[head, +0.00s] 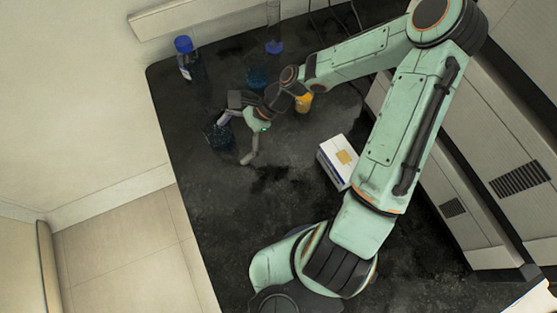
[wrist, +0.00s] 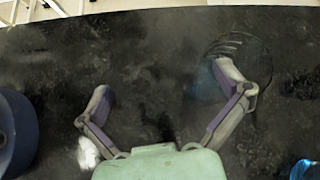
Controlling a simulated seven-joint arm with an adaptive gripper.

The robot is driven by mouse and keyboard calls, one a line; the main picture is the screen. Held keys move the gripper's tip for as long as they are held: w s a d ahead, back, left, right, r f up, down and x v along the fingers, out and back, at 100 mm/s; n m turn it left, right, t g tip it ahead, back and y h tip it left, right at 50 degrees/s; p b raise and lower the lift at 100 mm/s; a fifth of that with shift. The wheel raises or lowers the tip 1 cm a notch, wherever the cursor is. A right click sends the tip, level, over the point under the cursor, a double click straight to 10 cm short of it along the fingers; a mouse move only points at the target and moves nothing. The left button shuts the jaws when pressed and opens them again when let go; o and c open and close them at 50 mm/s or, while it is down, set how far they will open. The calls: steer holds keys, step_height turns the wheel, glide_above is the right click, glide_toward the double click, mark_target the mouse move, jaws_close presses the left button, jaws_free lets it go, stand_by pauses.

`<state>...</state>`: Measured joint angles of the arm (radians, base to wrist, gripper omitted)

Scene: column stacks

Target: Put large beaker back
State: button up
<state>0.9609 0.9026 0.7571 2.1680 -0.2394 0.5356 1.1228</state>
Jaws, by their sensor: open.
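A clear glass beaker (head: 216,137) with dark markings stands on the black bench near its left edge, and I take it for the large beaker. In the wrist view its faint round outline (wrist: 240,48) is at the upper right. My gripper (head: 234,141) is open, with its fingers spread over the bench. One finger overlaps the beaker in both views; I cannot tell whether they touch. The other finger is well apart from it. The space between the fingertips (wrist: 163,80) shows mostly bare bench, so the beaker is not centred between them.
A blue-capped bottle (head: 187,62) stands at the back left. A blue-tinted vessel (head: 257,77) and a tall cylinder (head: 274,42) are behind my wrist. An orange bottle (head: 303,103) and a white box (head: 338,160) are to the right. The front-left bench is clear.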

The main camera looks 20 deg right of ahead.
steer(key=s+d+r+n+h, duration=0.2)
steer(key=s+r+n+h, duration=0.2)
steer(key=s+r+n, duration=0.4)
steer(key=s+d+r+n+h, duration=0.2)
steer(key=s+r+n+h, duration=0.2)
steer(key=s+r+n, duration=0.3)
steer(key=shift+s+r+n+h, duration=0.4)
steer(key=shift+s+n, duration=0.5)
steer(key=shift+s, duration=0.25)
